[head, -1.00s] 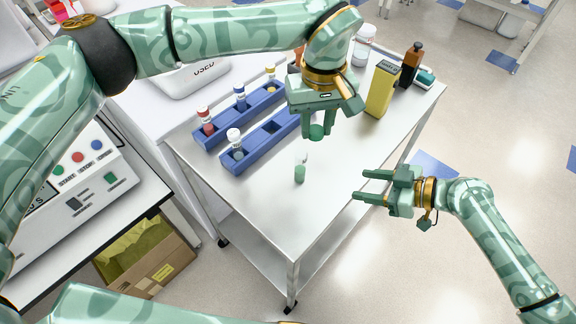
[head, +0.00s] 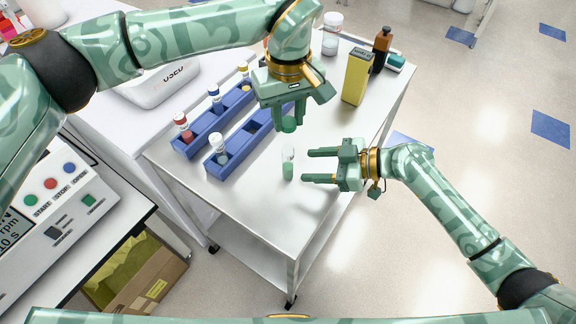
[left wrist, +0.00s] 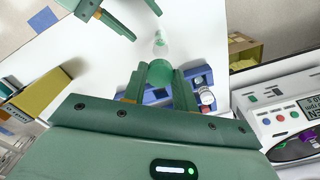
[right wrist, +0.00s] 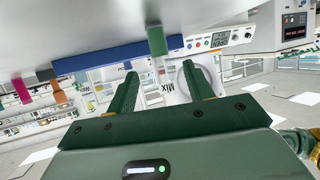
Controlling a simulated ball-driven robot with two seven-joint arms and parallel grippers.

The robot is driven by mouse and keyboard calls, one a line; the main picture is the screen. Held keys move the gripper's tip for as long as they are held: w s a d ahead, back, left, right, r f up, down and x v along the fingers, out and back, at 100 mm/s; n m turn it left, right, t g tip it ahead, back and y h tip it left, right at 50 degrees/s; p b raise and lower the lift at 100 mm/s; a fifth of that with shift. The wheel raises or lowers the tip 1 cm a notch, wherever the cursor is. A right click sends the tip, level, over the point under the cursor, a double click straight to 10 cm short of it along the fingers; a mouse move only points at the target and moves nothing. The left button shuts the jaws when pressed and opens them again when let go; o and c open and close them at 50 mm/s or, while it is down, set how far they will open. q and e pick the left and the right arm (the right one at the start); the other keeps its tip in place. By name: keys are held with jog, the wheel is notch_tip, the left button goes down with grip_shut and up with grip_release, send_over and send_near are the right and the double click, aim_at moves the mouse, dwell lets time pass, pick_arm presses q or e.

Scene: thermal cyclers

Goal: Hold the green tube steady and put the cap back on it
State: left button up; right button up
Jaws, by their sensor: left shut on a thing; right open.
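The green tube (head: 288,170), clear above with green contents below, stands upright on the white cart top; it also shows in the left wrist view (left wrist: 160,43). My left gripper (head: 287,120) is shut on the green cap (left wrist: 160,73), above the tube with a gap between them. My right gripper (head: 304,166) is open, low over the cart, with its fingertips just right of the tube. In the right wrist view the tube (right wrist: 157,41) appears upside down, ahead of and between the open fingers, not gripped.
Two blue racks (head: 213,172) stand left of the tube, holding tubes with white, red, blue and yellow caps. A yellow box (head: 356,77), a brown bottle (head: 381,48) and a white-lidded jar (head: 331,38) stand at the back. The cart's front is clear.

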jog(key=x, duration=0.7)
jog(key=shift+c, duration=0.3)
grip_shut()
pick_arm(q)
send_over(288, 150)
jog(key=shift+f, duration=2.5)
